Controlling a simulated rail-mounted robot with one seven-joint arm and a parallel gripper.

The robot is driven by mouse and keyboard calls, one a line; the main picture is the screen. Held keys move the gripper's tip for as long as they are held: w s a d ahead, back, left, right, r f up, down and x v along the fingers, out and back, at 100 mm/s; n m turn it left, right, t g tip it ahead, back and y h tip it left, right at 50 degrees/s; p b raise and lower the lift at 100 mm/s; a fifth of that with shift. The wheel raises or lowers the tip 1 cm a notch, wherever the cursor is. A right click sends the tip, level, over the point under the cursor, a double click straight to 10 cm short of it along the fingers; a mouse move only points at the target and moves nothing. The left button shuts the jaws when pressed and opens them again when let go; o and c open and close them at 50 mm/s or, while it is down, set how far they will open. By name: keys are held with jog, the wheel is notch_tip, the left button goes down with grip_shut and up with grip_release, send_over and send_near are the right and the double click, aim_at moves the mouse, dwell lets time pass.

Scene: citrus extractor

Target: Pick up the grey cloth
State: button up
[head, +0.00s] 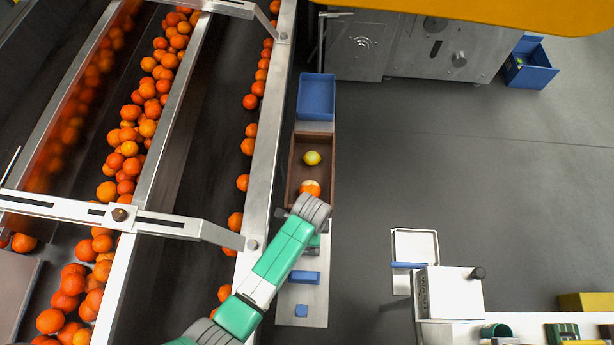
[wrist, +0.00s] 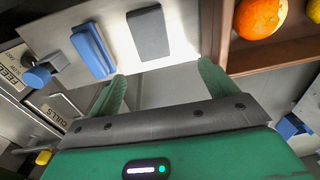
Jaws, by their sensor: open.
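The grey cloth (wrist: 148,33) is a dark grey rectangle lying flat on a pale metal shelf (wrist: 190,22) in the wrist view. My gripper (wrist: 160,70) is open, with its two green fingers spread and nothing between them. The cloth lies beyond the fingertips, slightly left of the middle of the gap, apart from both fingers. In the head view my gripper (head: 314,243) shows as a small green part over the shelf, largely covered by my arm. I cannot make out the cloth in that view.
A blue block-like item (wrist: 92,50) lies left of the cloth, and a blue knob (wrist: 37,76) is farther left. A brown tray (head: 294,165) holds a lemon (head: 312,158) and an orange (head: 311,187). A blue bin (head: 317,97) stands behind it. The fruit conveyor's rail (head: 268,150) runs alongside.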

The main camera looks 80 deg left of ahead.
jog(key=shift+g+h, duration=0.3)
jog(key=s+f, duration=0.1)
jog(key=s+d+f, duration=0.1)
jog(key=f, duration=0.1)
jog(key=shift+s+f, duration=0.1)
jog(key=shift+s, duration=0.1)
jog(key=f+b, duration=0.1)
jog(key=f, duration=0.1)
jog(key=f+b, duration=0.2)
jog(key=f, duration=0.1)
jog(key=f+b, duration=0.2)
jog(key=shift+w+a+f, duration=0.25)
jog(key=shift+a+f, duration=0.1)
jog(key=shift+a, duration=0.05)
jog(key=shift+r, duration=0.1)
jog(key=c, duration=1.1)
notch_tip(320, 180, up, 10)
jog(key=p, duration=0.5)
jog(key=shift+o, duration=0.5)
